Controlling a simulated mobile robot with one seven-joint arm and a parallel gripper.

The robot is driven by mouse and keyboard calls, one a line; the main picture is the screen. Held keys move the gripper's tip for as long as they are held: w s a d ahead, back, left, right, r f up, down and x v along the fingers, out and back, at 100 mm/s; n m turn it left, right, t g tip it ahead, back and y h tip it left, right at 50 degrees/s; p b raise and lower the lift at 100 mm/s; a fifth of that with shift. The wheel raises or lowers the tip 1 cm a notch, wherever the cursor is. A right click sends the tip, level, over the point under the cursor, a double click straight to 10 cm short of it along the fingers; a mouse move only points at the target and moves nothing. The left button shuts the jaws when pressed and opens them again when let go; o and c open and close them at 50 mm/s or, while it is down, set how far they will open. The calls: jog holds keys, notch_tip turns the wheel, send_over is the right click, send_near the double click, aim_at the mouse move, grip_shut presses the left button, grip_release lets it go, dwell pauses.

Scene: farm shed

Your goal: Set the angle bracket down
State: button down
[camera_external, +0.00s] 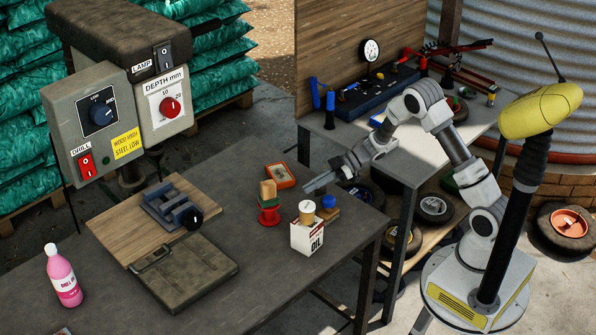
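My gripper (312,184) is above the back right part of the dark workbench (262,125). I cannot make out an angle bracket for certain. If it is at the fingertips, it blends with their grey.
A red spool with blocks on it (268,217) and an orange tray (280,176) are near the gripper. A blue-grey vise (170,207) sits on a wooden board (115,222), by a drill press (88,120). A pink bottle (65,280) stands front left. The bench's front right is clear.

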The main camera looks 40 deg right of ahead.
aim_at(315, 196)
jog(key=shift+a+f, duration=0.2)
jog(key=shift+a, duration=0.05)
jog(key=shift+f, duration=0.25)
jog(key=shift+f+b, duration=0.8)
jog(key=shift+f, duration=0.9)
jog(key=shift+f, duration=0.1)
jog(key=c, duration=1.1)
grip_release()
